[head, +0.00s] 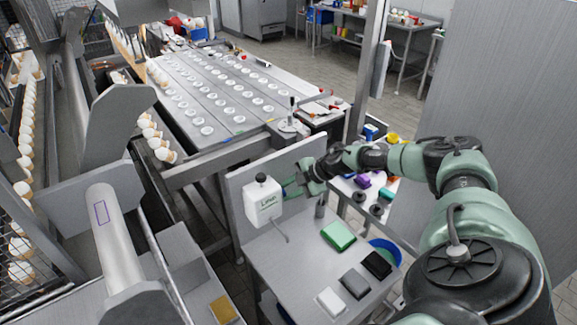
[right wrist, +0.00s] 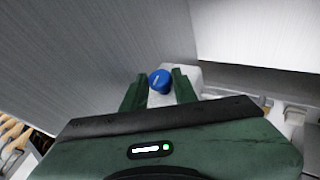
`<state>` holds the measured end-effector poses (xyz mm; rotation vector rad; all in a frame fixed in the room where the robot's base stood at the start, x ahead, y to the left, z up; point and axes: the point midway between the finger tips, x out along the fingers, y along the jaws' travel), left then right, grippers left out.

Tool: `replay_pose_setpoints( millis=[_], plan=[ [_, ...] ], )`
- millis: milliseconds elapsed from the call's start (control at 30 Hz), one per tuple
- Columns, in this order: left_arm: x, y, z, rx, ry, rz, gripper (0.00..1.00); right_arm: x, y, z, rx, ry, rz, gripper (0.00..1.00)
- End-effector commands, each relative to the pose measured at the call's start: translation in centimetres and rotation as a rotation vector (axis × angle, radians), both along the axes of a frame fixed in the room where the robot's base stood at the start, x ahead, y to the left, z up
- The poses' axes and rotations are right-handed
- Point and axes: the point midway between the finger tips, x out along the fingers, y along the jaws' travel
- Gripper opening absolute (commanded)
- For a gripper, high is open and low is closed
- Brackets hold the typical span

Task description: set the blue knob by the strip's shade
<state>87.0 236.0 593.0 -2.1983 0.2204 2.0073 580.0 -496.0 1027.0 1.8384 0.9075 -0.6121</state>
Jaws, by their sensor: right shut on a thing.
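The blue knob (right wrist: 160,80) with a white pointer line sits between my right gripper's two green fingers in the right wrist view, against a pale surface. My right gripper (right wrist: 159,88) is shut on it. In the head view my right gripper (head: 296,188) is at the right side of a white box (head: 263,203) with green lettering and a black cap, mounted on a grey upright panel. The knob is hidden in the head view. I cannot pick out the strip in either view. My left gripper is not in view.
A steel bench (head: 285,262) below the box holds a green block (head: 338,235) and black (head: 377,264), grey (head: 355,284) and white (head: 331,301) pads. A blue bowl (head: 386,250) is beside it. Behind runs a conveyor (head: 215,95) with rows of white discs.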

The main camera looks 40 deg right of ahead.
Motion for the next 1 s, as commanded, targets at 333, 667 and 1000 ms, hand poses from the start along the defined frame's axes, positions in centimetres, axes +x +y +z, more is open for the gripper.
replay_pose_setpoints(
  millis=[333, 667, 1000],
  plan=[
    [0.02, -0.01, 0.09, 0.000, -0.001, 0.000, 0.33, 0.39, -0.09, 0.29, 0.014, 0.093, -0.005, 0.00],
    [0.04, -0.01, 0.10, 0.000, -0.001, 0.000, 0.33, 0.41, -0.05, 0.31, 0.015, 0.102, -0.005, 0.00],
    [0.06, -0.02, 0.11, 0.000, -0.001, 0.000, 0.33, 0.33, 0.00, 0.24, 0.016, 0.103, -0.003, 0.49]
  ],
)
